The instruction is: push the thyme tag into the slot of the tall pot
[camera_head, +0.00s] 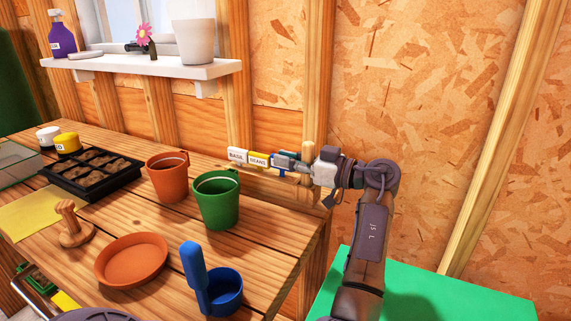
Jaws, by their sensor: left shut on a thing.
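My left gripper (284,162) is shut at the right end of a row of plant tags by the table's back right edge. The thing in its jaws is mostly hidden by the fingers; it looks like a tag, but I cannot read its name. A blue tag (289,154) shows right behind the fingers. An orange pot (168,181) and a green pot (217,205) stand upright on the table; I cannot tell a slot on either. My right gripper is not in view.
A blue scoop or cup with handle (226,294), an orange saucer (131,262), a wooden dibber (72,228) and a black seed tray (92,175) occupy the table (190,245). A shelf (150,66) holds a white pot (195,42). A green surface (430,295) lies right.

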